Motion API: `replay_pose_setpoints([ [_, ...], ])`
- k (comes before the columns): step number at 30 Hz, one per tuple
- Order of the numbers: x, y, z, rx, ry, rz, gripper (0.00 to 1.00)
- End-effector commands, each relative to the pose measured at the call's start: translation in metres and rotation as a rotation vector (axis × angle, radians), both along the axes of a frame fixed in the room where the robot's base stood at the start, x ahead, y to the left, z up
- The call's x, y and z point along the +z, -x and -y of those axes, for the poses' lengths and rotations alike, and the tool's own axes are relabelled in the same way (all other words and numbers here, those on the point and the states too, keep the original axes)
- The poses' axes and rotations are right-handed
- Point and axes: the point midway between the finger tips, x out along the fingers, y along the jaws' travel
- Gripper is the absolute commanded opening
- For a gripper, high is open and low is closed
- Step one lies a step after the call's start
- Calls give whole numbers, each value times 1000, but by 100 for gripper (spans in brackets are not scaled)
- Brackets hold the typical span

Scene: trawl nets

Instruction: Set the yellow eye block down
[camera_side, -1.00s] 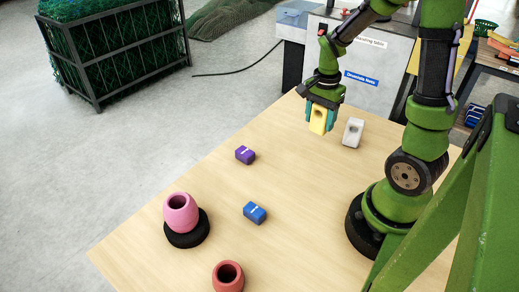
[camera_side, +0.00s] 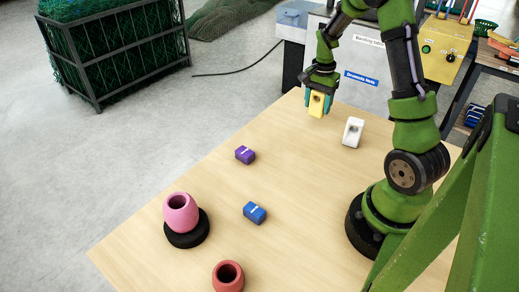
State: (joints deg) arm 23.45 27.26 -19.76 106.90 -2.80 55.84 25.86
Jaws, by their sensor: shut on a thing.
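The yellow eye block (camera_side: 316,106) is upright between the fingers of my gripper (camera_side: 319,97), near the table's far corner. My gripper is shut on it from above, with a teal finger on each side. A dark hole shows in the block's face. I cannot tell whether its lower end touches the table (camera_side: 290,165) or hangs a little above it. A white block with a hole (camera_side: 353,132) stands on the table to the right of the yellow one, apart from it.
A purple block (camera_side: 245,155) and a blue block (camera_side: 255,212) lie on the table. A pink hollow piece (camera_side: 181,215) sits on a black round base (camera_side: 188,238). A red hollow piece (camera_side: 228,277) stands at the front. The table's middle is clear.

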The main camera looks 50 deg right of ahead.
Motion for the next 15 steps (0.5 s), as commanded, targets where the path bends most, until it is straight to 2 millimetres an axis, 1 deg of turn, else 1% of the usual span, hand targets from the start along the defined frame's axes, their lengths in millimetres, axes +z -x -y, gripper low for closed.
replay_pose_setpoints([
  [1, -2, -7, 7, -2, 0, -1, 23],
  [3, -2, -14, 12, -1, 1, 0, 23],
  [11, -4, -27, 23, 0, 0, -1, 23],
  [15, -28, -25, 22, -1, -3, -4, 23],
])
